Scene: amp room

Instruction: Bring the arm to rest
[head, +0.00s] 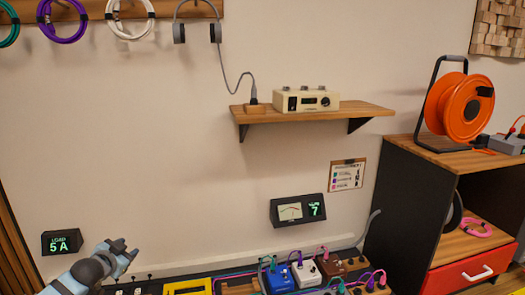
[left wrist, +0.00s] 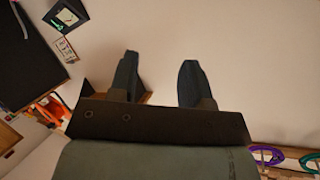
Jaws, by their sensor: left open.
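My left gripper (head: 122,248) is at the lower left of the head view, in front of the pale wall, with my left arm coming in below it. It is low, to the right of the load display and near the left end of the bench gear. In the left wrist view the two dark fingers of my left gripper (left wrist: 158,64) stand well apart with nothing between them. That view is turned, with the wall beyond the fingers. My right gripper does not show in either view.
A load display (head: 62,243) reads 5 A. Several pedals, such as a blue one (head: 279,279), and cables crowd the bench at the bottom. A wall shelf (head: 360,112) carries a cream amplifier (head: 307,101). An orange cable reel (head: 460,107) stands on the right cabinet.

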